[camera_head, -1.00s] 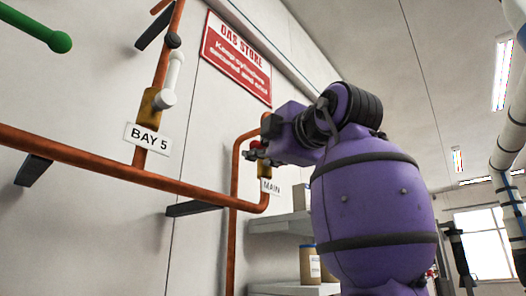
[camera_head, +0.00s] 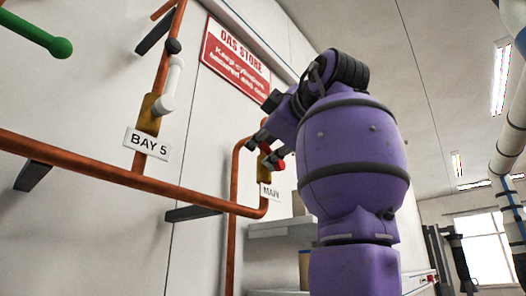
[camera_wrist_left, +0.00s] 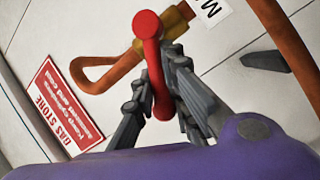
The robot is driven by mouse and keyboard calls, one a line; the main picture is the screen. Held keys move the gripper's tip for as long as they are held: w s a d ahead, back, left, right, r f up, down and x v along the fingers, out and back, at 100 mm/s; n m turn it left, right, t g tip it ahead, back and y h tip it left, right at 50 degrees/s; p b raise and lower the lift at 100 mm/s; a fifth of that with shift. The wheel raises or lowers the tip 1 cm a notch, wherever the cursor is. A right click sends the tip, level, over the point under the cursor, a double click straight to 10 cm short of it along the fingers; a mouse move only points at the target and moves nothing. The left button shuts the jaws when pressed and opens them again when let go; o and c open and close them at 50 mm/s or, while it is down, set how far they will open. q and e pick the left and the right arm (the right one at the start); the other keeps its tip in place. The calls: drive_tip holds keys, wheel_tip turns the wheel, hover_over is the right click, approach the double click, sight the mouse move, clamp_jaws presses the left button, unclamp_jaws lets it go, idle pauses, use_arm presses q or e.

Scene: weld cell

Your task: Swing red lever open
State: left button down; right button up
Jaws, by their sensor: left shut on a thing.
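The red lever (camera_head: 279,165) is on the brass valve (camera_head: 264,170) above the MAIN label (camera_head: 269,191). In the left wrist view, the lever (camera_wrist_left: 154,62) runs between my fingers from a round red end at the top, with the brass valve (camera_wrist_left: 176,20) beside that end. My left gripper (camera_head: 269,144) is at the lever in the head view, partly hidden by my purple arm. In the left wrist view, my left gripper (camera_wrist_left: 160,82) is shut on the lever, a dark finger on each side. My right gripper is not in view.
Copper pipe (camera_head: 150,182) runs along the wall near the valve. A red GAS STORE sign (camera_head: 236,58) hangs above. A shelf (camera_head: 282,229) stands behind my arm.

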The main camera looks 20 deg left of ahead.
use_arm(q)
drive_tip(key=shift+w+d+r+m+g, duration=0.1)
drive_tip(key=shift+w+r+m+g, duration=0.25)
drive_tip(key=shift+m, duration=0.45)
drive_tip(key=shift+s+r, duration=0.1)
drive_tip(key=c, duration=1.8)
unclamp_jaws()
drive_tip(key=shift+o, duration=0.2)
drive_tip(key=v, duration=1.2)
drive_tip(key=shift+r, duration=0.2)
drive_tip(key=shift+s, duration=0.1)
